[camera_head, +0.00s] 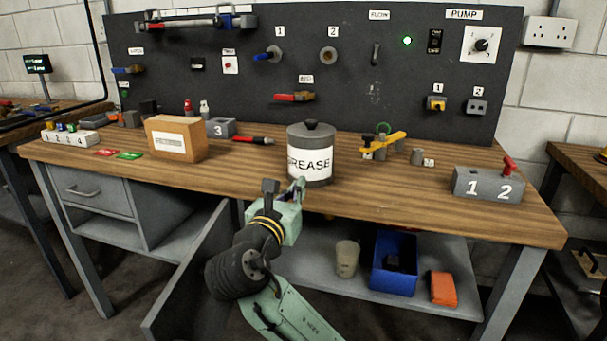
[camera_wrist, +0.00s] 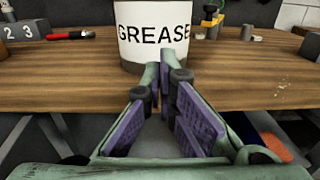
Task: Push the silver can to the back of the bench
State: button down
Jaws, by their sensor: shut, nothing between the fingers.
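The silver-grey can (camera_head: 311,150) with a dark knobbed lid and a white GREASE label stands upright near the front edge of the wooden bench (camera_head: 400,200). In the wrist view, the can's label (camera_wrist: 140,42) fills the top middle, and its lid is out of frame. My gripper (camera_head: 300,186) is shut and empty, low in front of the can at the bench's front edge. In the wrist view, the fingertips (camera_wrist: 158,66) overlap the label's lower right. I cannot tell whether they touch it.
Behind the can, a strip of bare bench runs to the dark panel (camera_head: 345,110). A red-handled tool (camera_head: 254,140) and a grey block marked 3 (camera_head: 221,128) lie left; a yellow-handled valve (camera_head: 384,143) stands right. A cardboard box (camera_head: 176,138) is further left.

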aim_at(313, 167)
jog(key=shift+p+x, duration=0.45)
jog(key=shift+x, duration=2.1)
jog(key=x, duration=0.7)
jog(key=shift+p, duration=0.35)
jog(key=shift+s, duration=0.15)
